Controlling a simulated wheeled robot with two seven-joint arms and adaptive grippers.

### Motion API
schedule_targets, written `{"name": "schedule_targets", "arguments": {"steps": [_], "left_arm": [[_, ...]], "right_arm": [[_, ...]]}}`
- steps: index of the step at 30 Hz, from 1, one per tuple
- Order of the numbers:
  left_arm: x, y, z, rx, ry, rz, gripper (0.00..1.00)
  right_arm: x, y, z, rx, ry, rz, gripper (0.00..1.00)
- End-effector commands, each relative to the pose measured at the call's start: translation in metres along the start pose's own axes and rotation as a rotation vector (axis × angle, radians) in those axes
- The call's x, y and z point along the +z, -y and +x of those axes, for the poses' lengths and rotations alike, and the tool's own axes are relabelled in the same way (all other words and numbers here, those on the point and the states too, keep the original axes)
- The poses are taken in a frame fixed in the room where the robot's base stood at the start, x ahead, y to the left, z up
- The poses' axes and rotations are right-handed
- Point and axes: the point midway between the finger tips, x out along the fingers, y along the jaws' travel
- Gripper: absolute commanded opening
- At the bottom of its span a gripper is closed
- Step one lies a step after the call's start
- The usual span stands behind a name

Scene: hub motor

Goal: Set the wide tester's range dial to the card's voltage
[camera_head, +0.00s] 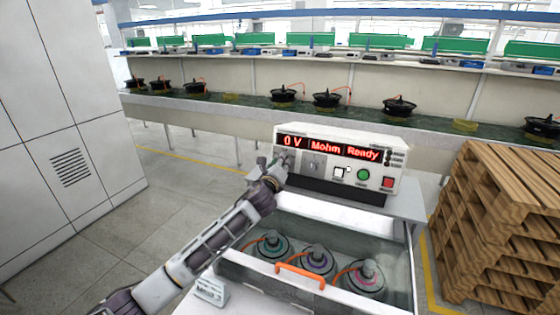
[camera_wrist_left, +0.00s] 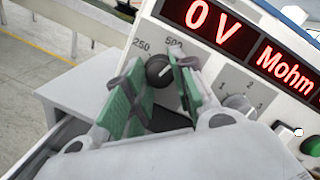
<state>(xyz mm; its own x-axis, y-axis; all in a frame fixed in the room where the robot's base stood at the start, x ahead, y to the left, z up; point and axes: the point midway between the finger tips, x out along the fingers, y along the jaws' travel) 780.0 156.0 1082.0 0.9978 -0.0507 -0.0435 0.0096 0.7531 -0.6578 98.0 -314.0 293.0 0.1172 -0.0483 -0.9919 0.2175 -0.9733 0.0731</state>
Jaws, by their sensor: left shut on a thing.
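The wide tester (camera_head: 295,131) is a white box with a red display reading "0 V", "Mohm" and "Ready". Its range dial (camera_wrist_left: 157,68) is a dark round knob in the left wrist view, with the marks "250" and "500" beside it; other marks are hidden. My left gripper (camera_head: 279,165) is at the left of the panel, mostly covering the dial in the head view. In the left wrist view its green-padded fingers (camera_wrist_left: 156,76) are shut on the dial. A small white card (camera_head: 211,290) stands at the lower left; its print is too small to read. My right gripper is out of view.
A second grey knob (camera_wrist_left: 237,103) marked 1, 2, 3 sits right of the dial. Green (camera_head: 363,174) and red (camera_head: 387,183) buttons are farther right. A tray with an orange handle (camera_head: 300,275) holds hub motors (camera_head: 319,261) in front. Wooden pallets (camera_head: 497,215) stand at right.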

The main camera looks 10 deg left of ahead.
Motion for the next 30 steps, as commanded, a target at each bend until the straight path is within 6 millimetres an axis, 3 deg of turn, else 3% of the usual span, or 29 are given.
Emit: {"name": "schedule_targets", "arguments": {"steps": [24, 30], "left_arm": [[0.002, 0.005, 0.000, 0.179, 0.019, -0.702, 0.02], [0.002, 0.005, 0.000, 0.221, 0.024, -0.864, 0.02]], "right_arm": [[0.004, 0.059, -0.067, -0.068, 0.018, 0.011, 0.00], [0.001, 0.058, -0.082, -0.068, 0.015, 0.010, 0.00]]}}
